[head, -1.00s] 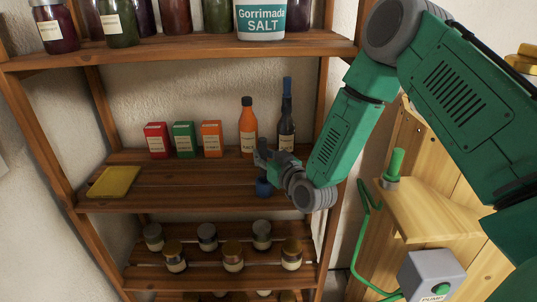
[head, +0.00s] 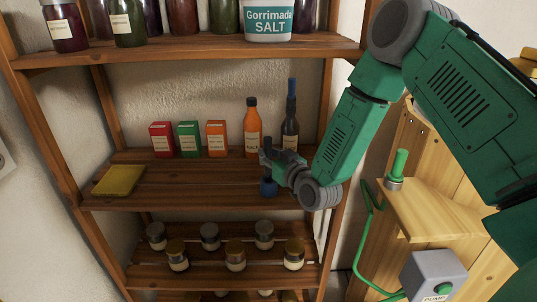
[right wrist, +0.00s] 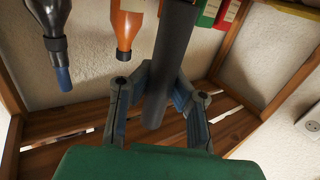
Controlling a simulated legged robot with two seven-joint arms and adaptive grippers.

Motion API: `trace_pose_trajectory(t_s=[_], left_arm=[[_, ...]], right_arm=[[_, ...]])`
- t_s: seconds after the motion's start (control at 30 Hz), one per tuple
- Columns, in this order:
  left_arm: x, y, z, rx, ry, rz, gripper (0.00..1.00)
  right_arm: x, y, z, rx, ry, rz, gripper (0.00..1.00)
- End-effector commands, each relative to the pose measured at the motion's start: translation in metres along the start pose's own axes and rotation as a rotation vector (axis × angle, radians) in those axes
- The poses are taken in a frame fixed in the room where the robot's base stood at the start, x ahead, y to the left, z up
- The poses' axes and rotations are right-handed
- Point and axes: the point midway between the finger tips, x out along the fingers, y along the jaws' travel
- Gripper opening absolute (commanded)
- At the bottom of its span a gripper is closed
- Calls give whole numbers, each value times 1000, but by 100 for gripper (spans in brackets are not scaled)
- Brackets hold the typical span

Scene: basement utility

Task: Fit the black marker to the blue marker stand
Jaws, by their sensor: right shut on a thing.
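My right gripper (head: 270,160) is at the front of the middle shelf and shut on the black marker (right wrist: 172,65). In the right wrist view the marker is a dark, slightly tilted cylinder between the two fingers, and one end runs out of the frame. In the head view the fingers mostly hide the marker. I cannot tell whether the marker touches or enters the stand. The stand does not show clearly in the right wrist view. My left gripper is not in view.
An orange bottle (head: 252,133) and a dark bottle (head: 290,128) stand close behind the gripper. Red, green and orange boxes (head: 217,140) stand further left. The shelf between is clear. Jars fill the shelves above and below.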

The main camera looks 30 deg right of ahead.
Motion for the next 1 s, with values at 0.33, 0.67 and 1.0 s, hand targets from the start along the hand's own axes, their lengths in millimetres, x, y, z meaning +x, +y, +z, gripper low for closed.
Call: trace_pose_trajectory(t_s=[0.33, 0.67, 1.0], left_arm=[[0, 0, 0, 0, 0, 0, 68], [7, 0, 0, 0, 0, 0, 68], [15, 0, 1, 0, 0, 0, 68]], right_arm=[[0, 10, 3, 8, 1, 3, 0], [0, 3, 10, 2, 0, 1, 0], [1, 6, 20, 4, 1, 2, 0]])
